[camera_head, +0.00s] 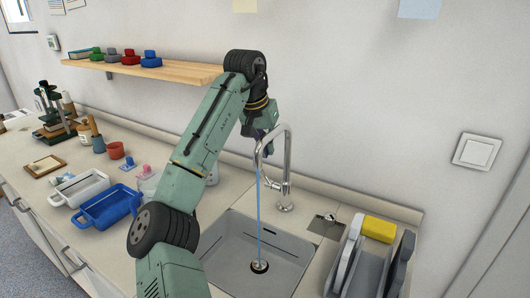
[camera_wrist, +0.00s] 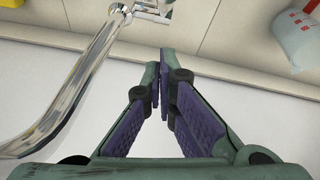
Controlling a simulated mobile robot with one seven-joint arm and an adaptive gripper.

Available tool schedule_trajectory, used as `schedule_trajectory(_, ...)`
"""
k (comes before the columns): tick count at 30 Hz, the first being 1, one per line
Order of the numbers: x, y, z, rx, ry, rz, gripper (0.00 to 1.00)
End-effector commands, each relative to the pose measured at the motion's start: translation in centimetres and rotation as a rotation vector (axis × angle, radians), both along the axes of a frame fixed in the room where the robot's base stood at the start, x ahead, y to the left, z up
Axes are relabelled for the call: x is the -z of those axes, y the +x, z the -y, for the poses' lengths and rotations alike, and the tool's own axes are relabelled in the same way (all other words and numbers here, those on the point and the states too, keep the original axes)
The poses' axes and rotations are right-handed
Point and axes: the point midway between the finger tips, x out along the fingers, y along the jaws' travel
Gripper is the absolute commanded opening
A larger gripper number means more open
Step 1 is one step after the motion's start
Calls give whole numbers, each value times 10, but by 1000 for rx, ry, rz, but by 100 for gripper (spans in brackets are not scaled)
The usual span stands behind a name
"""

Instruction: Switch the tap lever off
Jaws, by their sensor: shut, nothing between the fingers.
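The chrome tap (camera_head: 288,165) stands behind the sink, and a thin blue stream of water (camera_head: 259,225) falls from its spout to the drain. In the wrist view the curved chrome spout (camera_wrist: 72,88) runs along the left, with chrome fittings (camera_wrist: 150,10) at the top edge. I cannot clearly tell the lever apart from the tap body.
The steel sink (camera_head: 225,258) lies below the tap. A rack (camera_head: 372,270) with a yellow sponge (camera_head: 378,228) stands at the right. A blue tray (camera_head: 107,207) and a white tray (camera_head: 80,187) are on the counter at left. A wooden shelf (camera_head: 185,73) is behind my arm.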

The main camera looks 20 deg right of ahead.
Motion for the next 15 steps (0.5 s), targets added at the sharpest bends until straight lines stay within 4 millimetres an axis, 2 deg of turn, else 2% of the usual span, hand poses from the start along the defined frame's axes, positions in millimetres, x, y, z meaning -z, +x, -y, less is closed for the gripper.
schedule_trajectory(6, 11, -15, -10, -1, 1, -1, 0)
schedule_trajectory(15, 15, -20, -12, 0, 0, -2, 0)
